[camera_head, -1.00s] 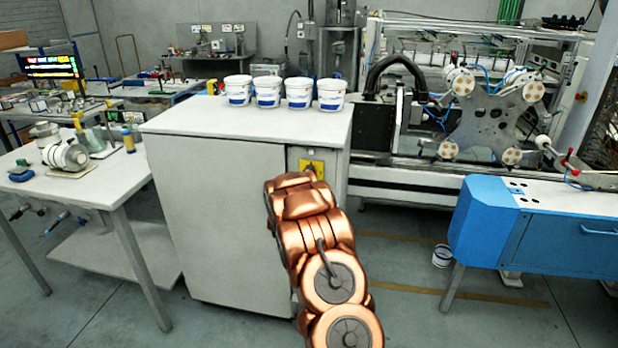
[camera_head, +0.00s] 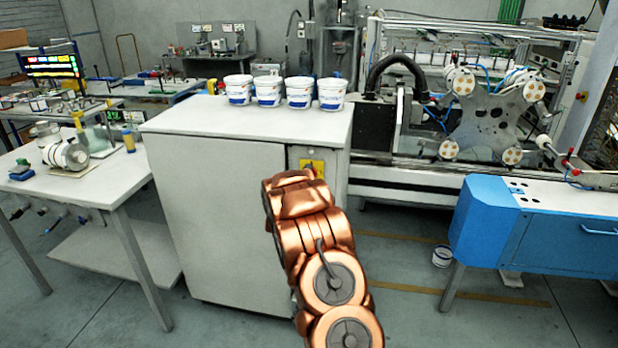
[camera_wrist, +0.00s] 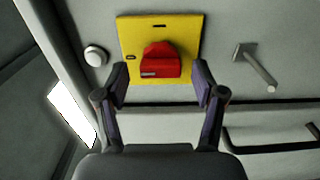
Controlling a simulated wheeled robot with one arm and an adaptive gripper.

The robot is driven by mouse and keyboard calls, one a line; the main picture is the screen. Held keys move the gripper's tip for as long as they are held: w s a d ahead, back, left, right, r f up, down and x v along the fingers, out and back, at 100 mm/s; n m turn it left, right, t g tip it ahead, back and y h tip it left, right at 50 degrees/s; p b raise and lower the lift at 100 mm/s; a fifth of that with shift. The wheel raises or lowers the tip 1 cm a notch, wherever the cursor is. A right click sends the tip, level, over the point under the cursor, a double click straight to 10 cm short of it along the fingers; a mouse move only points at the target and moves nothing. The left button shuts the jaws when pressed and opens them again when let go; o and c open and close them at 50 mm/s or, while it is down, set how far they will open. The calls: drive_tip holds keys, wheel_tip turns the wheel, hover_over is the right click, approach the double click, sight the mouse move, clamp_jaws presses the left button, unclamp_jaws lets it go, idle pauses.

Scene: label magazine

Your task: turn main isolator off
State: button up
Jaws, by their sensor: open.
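The main isolator is a red knob (camera_wrist: 160,61) on a square yellow plate (camera_wrist: 187,28), fixed to a grey panel. In the head view the yellow plate (camera_head: 318,164) shows on the narrow grey face of the cabinet, partly hidden behind my copper-coloured arm. My gripper (camera_wrist: 161,77) is open in the wrist view, with one finger on each side of the red knob's lower part. The fingers look apart from the knob; I cannot tell the depth between them. In the head view the gripper itself is hidden behind my arm.
A round white button (camera_wrist: 95,56) sits left of the plate, and a grey T-shaped handle (camera_wrist: 254,68) sits to its right. The cabinet (camera_head: 215,200) carries several white tubs (camera_head: 299,93).

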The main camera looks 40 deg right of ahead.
drive_tip(key=v, duration=1)
drive_tip(key=shift+s+a, duration=0.25)
drive_tip(key=shift+a, duration=0.05)
